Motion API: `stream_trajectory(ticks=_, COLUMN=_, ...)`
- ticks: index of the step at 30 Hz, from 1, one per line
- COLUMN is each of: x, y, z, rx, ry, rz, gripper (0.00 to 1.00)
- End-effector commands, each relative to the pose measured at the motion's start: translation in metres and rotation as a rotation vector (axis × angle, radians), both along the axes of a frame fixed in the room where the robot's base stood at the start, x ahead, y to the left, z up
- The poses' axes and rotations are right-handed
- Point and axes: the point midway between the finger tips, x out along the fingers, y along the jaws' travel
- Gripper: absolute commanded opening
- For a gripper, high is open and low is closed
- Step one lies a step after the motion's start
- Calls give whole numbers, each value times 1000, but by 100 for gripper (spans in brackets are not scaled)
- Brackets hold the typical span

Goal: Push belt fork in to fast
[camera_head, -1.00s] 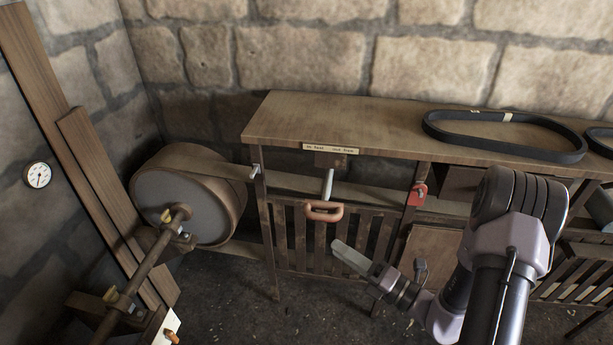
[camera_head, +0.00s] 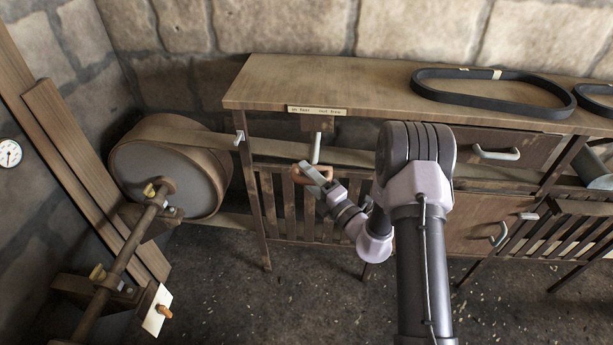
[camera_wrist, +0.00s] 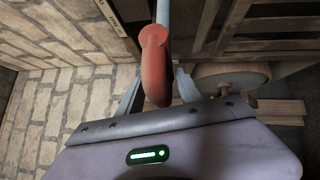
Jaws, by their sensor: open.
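The belt fork shows as a pale rod (camera_head: 316,148) hanging under the bench front, with an orange-brown grip (camera_head: 297,176) at its lower end. A label plate (camera_head: 316,111) above it seems to read in fast, out free. My gripper (camera_head: 314,175) is at the grip and partly covers it. In the wrist view the grip (camera_wrist: 155,62) lies in line with the gap between my two open fingers (camera_wrist: 158,92). I cannot tell whether the fingers touch it. The flat belt (camera_head: 275,150) runs from the big drum (camera_head: 170,172) behind the rod.
The bench (camera_head: 380,85) carries a black belt loop (camera_head: 490,96). Slatted panels (camera_head: 283,205) stand below the grip. A wooden shaft (camera_head: 125,260) and upright planks (camera_head: 80,165) are at left. Drawers with handles (camera_head: 497,154) are at right. The floor in front is open.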

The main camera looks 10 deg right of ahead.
Motion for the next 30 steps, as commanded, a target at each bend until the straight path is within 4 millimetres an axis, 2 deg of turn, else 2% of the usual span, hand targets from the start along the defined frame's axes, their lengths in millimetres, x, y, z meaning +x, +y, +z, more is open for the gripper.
stream_trajectory(ticks=10, x=5, y=3, z=1, rx=0, ry=0, rz=0, gripper=40)
stream_trajectory(ticks=16, x=5, y=3, z=1, rx=0, ry=-1, rz=0, gripper=1)
stream_trajectory(ticks=30, x=5, y=2, z=4, rx=2, ry=-6, rz=0, gripper=0)
